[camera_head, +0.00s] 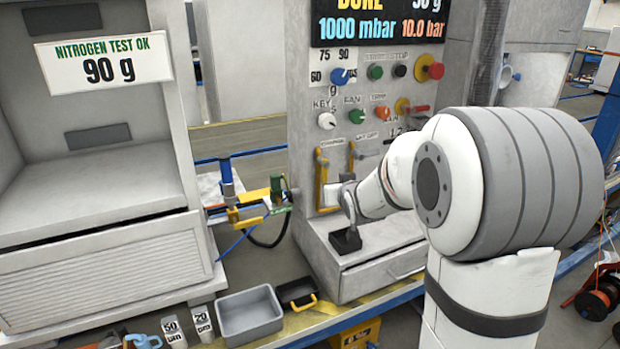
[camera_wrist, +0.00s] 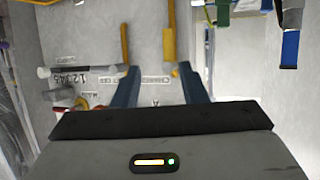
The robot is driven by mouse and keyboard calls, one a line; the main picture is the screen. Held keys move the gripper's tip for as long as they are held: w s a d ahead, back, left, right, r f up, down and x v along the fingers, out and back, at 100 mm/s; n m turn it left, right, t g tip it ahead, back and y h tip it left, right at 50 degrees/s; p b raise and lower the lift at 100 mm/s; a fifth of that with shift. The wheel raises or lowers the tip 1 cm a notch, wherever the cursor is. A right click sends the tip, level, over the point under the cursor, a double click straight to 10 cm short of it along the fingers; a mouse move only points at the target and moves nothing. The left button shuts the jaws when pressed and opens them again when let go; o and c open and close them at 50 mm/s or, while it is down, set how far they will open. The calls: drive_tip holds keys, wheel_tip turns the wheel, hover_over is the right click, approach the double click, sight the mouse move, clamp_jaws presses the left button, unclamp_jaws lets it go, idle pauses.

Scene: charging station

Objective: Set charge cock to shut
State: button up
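The charge cock (camera_head: 321,180) is a yellow lever on the grey panel, under a small label, with its handle hanging down from its top end. In the upside-down wrist view the charge cock (camera_wrist: 168,45) lies beyond the fingers, near the "CHARGE" label. My gripper (camera_wrist: 160,82) is open, with two blue fingers spread wide and nothing between them. The lever's pivot end appears within the gap, nearer the right finger; I cannot tell any contact. In the head view my wrist is just right of the cock, and the fingertips are not clear.
A second yellow lever (camera_head: 350,158) is close to the right of the cock. Knobs and buttons, including a blue knob (camera_head: 339,76), sit above. A green-and-yellow fitting (camera_head: 277,192) with a hose stands to the left. A grey bin (camera_head: 249,315) is below on the bench.

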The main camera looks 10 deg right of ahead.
sight(326, 177)
drive_tip(key=w+f+t+b, duration=0.1)
drive_tip(key=w, duration=0.2)
drive_tip(key=w+f+t+y+b, duration=0.1)
drive_tip(key=w+f+t, duration=0.1)
drive_tip(key=w, duration=0.1)
drive_tip(key=w+f+t+b, duration=0.1)
drive_tip(key=w, duration=0.1)
drive_tip(key=shift+w+a+f+n+t+y, duration=0.2)
drive_tip(key=shift+w+a+n+t+y, duration=0.1)
drive_tip(key=shift+w+a+n, duration=0.1)
drive_tip(key=w, duration=0.5)
drive_tip(key=w+a, duration=0.1)
drive_tip(key=w, duration=0.1)
drive_tip(key=shift+w+r, duration=0.1)
drive_tip(key=shift+w, duration=0.15)
drive_tip(key=shift+c, duration=0.2)
clamp_jaws()
